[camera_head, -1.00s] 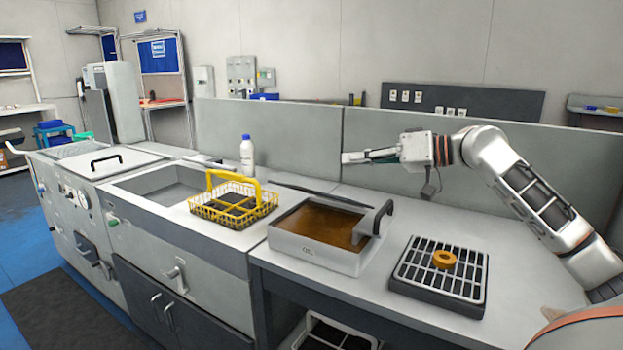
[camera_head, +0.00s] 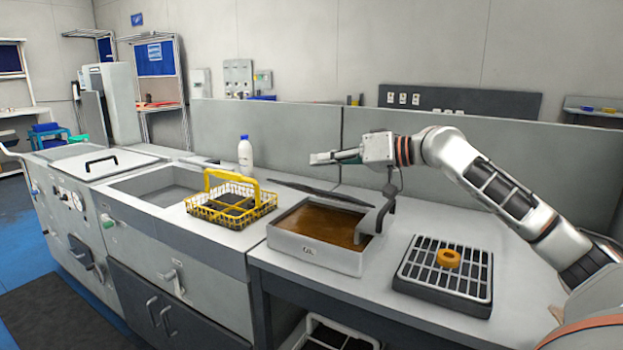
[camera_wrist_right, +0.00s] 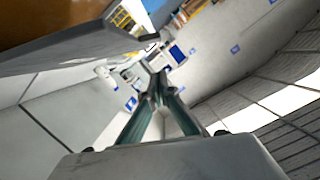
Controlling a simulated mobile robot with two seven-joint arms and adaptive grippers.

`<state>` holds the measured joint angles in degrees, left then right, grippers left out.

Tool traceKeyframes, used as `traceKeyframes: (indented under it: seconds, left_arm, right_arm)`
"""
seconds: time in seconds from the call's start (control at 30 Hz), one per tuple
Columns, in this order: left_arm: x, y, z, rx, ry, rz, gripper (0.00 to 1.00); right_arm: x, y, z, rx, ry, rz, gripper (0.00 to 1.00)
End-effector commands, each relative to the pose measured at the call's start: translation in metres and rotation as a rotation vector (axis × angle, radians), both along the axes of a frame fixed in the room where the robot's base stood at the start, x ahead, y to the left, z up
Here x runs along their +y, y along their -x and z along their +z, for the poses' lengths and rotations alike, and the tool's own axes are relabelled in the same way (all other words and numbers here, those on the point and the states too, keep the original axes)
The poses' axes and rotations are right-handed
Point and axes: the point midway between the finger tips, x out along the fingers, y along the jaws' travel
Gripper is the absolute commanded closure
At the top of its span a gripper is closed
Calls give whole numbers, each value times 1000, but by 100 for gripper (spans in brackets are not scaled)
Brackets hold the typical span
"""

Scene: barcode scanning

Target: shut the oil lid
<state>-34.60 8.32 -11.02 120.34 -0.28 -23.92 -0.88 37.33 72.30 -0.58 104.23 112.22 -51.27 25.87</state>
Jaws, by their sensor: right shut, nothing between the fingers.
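The oil box (camera_head: 318,258) is a light grey open tray of brown oil (camera_head: 318,222) on the worktop. A thin dark panel (camera_head: 318,191) along its back edge looks like the lid, seen almost edge-on; its exact angle is unclear. A dark curved handle on a grey bracket (camera_head: 368,219) stands at the box's right end. My right gripper (camera_head: 318,158) is shut and empty, above and behind the panel, pointing left. In the right wrist view its fingers (camera_wrist_right: 160,88) meet at the tips. The left gripper is out of view.
A yellow wire basket (camera_head: 230,215) stands left of the box, with a white bottle (camera_head: 245,158) behind it. A black rack (camera_head: 445,270) holding an orange ring (camera_head: 449,258) is to the right. A grey partition (camera_head: 265,135) runs along the back.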

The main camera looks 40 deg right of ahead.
Motion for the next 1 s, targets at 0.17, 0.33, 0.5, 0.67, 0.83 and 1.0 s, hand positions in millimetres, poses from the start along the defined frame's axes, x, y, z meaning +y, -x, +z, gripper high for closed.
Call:
traceKeyframes:
  seconds: [0.17, 0.33, 0.5, 0.67, 0.83, 1.0]
  left_arm:
    - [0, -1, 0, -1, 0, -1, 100]
    - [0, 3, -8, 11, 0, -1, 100]
    - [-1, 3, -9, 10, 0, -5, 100]
    - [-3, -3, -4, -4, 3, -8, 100]
    - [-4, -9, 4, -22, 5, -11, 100]
    - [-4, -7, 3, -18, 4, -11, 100]
  right_arm:
    - [6, -9, -1, -2, 1, 2, 100]
    - [13, -11, -17, 6, 3, 2, 100]
    - [20, -8, -31, 6, 3, 2, 100]
    - [24, -6, -38, 4, 2, 1, 100]
    - [25, -5, -38, 0, 2, 1, 100]
    - [25, -5, -38, 0, 2, 1, 100]
